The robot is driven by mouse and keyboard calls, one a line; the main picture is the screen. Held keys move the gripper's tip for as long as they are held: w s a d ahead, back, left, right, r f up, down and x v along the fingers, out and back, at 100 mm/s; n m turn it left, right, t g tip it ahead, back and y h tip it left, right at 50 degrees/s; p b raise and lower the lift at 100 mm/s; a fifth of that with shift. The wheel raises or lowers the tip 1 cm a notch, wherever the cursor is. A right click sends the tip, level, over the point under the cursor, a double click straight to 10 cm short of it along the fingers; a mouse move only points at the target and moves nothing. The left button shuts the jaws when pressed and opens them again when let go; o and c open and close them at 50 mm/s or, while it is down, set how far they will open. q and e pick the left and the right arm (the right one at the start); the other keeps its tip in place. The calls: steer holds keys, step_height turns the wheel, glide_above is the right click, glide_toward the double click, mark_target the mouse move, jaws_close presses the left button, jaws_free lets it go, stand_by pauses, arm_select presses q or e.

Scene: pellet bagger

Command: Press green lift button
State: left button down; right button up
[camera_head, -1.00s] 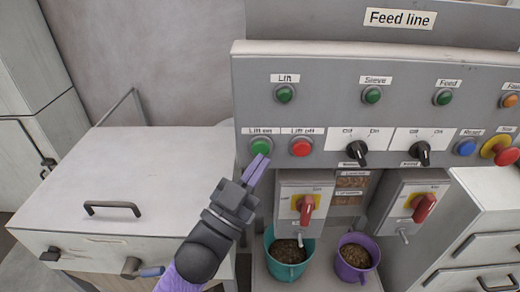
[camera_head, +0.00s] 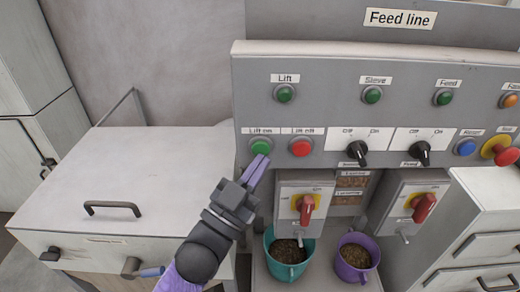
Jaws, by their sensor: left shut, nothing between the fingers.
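The green lift button (camera_head: 260,147) sits under the "Lift on" label on the grey panel (camera_head: 340,108), at its lower left. My left gripper (camera_head: 261,158) is shut and empty. Its purple fingertips point up at the button and overlap its lower edge in the picture. I cannot tell whether they touch it. Above, a green lamp (camera_head: 284,94) sits under the "Lift" label. My right gripper is out of view.
A red "Lift off" button (camera_head: 300,147) is close to the right. Below hang red-handled switch boxes (camera_head: 306,207). A teal bucket (camera_head: 287,270) and a purple bucket (camera_head: 355,278) hold pellets. A white chest (camera_head: 110,180) stands at left.

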arm_select(q)
steer(key=shift+w, duration=0.45)
steer(key=shift+w, duration=0.3)
stand_by(0.4)
steer(key=shift+s+p, duration=0.35)
steer(key=shift+s, duration=0.45)
steer(key=s+p, duration=0.2)
steer(key=s, duration=0.4)
steer(key=shift+p, duration=0.4)
